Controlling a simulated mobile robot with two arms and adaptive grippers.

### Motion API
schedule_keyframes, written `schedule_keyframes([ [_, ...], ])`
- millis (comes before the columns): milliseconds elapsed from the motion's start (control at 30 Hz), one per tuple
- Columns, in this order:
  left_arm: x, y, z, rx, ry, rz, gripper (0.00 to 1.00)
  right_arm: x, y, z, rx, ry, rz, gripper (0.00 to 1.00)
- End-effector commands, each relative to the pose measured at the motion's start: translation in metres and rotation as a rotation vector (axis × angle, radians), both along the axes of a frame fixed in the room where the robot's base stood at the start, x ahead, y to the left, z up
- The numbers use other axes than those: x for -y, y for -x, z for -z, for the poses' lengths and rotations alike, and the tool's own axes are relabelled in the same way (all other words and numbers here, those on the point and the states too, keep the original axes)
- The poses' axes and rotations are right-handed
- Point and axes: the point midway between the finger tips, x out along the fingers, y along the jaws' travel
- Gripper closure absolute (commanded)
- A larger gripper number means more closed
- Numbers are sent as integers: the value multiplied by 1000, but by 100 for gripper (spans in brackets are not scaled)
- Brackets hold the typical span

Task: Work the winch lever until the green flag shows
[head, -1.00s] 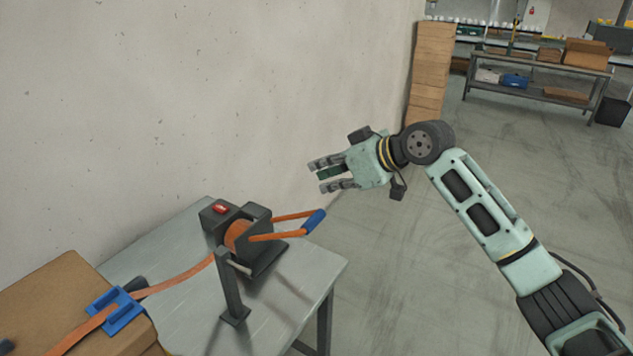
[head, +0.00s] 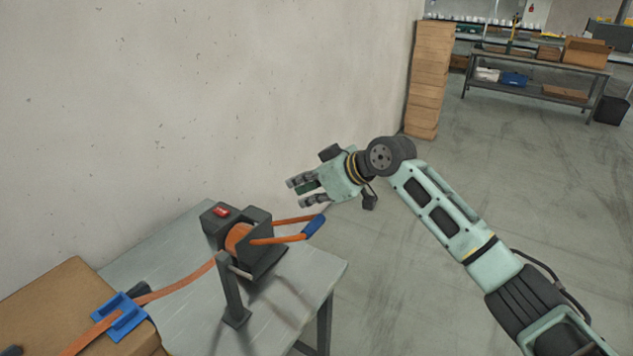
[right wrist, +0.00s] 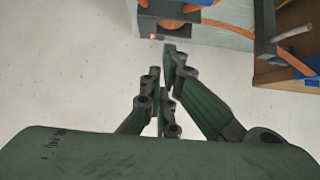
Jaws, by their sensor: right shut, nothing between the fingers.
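The winch (head: 251,257) is a dark block with an orange drum, standing on a grey table. Its orange lever arms reach right to a blue handle (head: 314,227). A small red marker (head: 221,212) shows on top of the housing; I see no green there. An orange strap (head: 178,284) runs left from the drum. My right gripper (head: 294,193) is shut and empty, above and slightly left of the handle and apart from it. The right wrist view shows its fingers (right wrist: 169,72), with part of the winch (right wrist: 178,12) beyond. My left gripper is not in view.
A cardboard box (head: 60,300) with a blue strap guide (head: 120,316) stands at lower left. A dark post (head: 232,295) rises in front of the winch. A pale wall (head: 200,90) is close behind the table (head: 170,245). The floor at right is open.

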Motion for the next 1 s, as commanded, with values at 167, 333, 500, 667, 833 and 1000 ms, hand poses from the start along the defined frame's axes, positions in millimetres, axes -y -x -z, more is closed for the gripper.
schedule_keyframes([
  [167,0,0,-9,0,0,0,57,-22,-15,18,-2,1,0,100],
  [333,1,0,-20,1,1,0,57,-1,-1,31,-1,1,1,100],
  [500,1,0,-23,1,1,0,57,7,5,39,-1,0,1,100],
  [667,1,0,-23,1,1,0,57,8,6,40,0,0,0,100],
  [833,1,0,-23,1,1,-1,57,8,6,40,0,0,0,100],
  [1000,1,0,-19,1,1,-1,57,9,7,43,4,-7,1,100],
])
